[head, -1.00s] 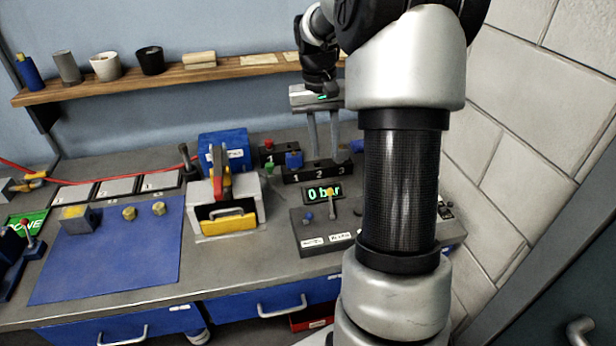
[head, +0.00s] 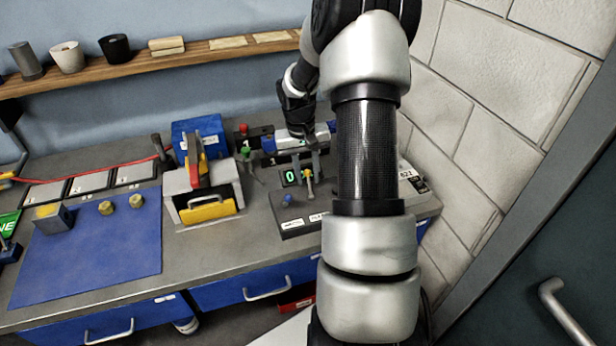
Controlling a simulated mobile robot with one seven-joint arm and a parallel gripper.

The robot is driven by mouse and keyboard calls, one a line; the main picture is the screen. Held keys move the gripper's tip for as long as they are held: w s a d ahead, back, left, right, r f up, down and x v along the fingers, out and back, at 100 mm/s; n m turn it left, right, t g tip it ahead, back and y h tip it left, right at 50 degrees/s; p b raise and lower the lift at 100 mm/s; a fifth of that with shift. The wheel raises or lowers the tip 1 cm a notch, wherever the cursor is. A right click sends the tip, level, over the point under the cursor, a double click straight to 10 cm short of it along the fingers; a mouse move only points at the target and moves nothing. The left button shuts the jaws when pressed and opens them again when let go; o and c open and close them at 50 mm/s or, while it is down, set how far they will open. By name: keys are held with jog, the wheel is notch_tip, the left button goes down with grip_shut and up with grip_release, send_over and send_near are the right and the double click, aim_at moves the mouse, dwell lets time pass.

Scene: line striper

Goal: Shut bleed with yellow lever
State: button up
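The bleed lever (head: 309,187) is a short stem with a yellow top, standing on a dark grey control box (head: 300,226) in the head view. A small blue knob (head: 287,200) is to its left. The green display (head: 290,177) shows a 0; the rest of its text is covered by my gripper. My gripper (head: 307,170) points down over the box, its two grey fingers apart, with the yellow lever top appearing between or just in front of the tips. Contact cannot be told.
A blue mat (head: 90,255) with small yellow parts lies further left. The block wall (head: 470,130) is close on the right, and a wooden shelf (head: 130,68) runs behind.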

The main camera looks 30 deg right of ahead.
jog(key=shift+f, duration=0.65)
grip_shut()
